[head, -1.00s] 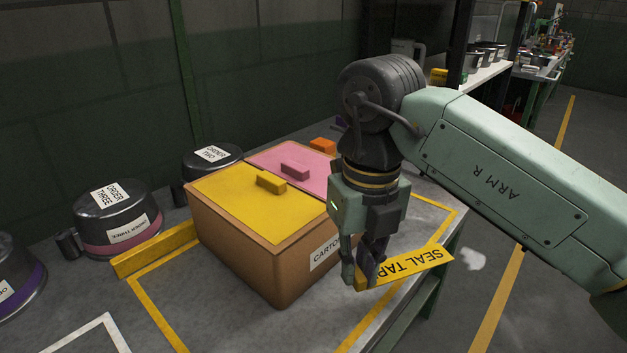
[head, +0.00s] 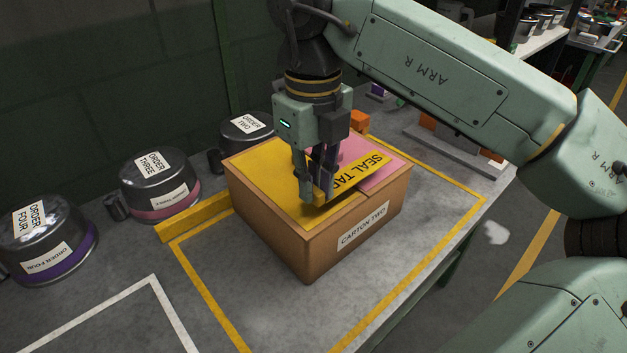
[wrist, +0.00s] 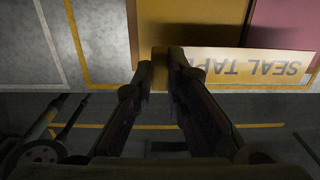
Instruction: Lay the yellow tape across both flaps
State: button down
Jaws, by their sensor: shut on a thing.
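The yellow tape (head: 362,170), a flat strip marked SEAL TAPE, is held at its left end by my gripper (head: 317,196). My gripper is shut on it over the carton (head: 300,246), near its front side. The carton's top has a yellow flap (head: 262,165) on the left and a pink flap (head: 388,168) on the right. The tape reaches from over the yellow flap to over the pink one; I cannot tell whether it touches them. In the wrist view the tape (wrist: 245,66) extends right from my fingertips (wrist: 160,62). My gripper hides part of both flaps.
Lidded pots labelled ORDER THREE (head: 158,182), ORDER FOUR (head: 45,240) and ORDER TWO (head: 245,135) stand to the left and behind. A yellow bar (head: 195,217) lies left of the carton. The bench in front of the carton is clear within yellow lines.

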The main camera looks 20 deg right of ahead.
jog(key=shift+w+d, duration=0.2)
jog(key=shift+w, duration=0.35)
jog(key=shift+w+d, duration=0.2)
jog(key=shift+w, duration=0.35)
jog(key=shift+w+d+f+b, duration=0.1)
jog(key=shift+w+f+b, duration=0.1)
jog(key=shift+f+b, duration=0.55)
jog(key=shift+w+d+f+b, duration=0.1)
jog(key=shift+w+f+b, duration=0.1)
jog(key=shift+f, duration=0.95)
jog(key=shift+a, duration=0.1)
jog(key=shift+f, duration=0.2)
jog(key=c, duration=1.6)
grip_release()
jog(key=shift+r, duration=0.1)
notch_tip(320, 180, up, 12)
jog(key=p, duration=0.7)
jog(key=shift+r, duration=0.1)
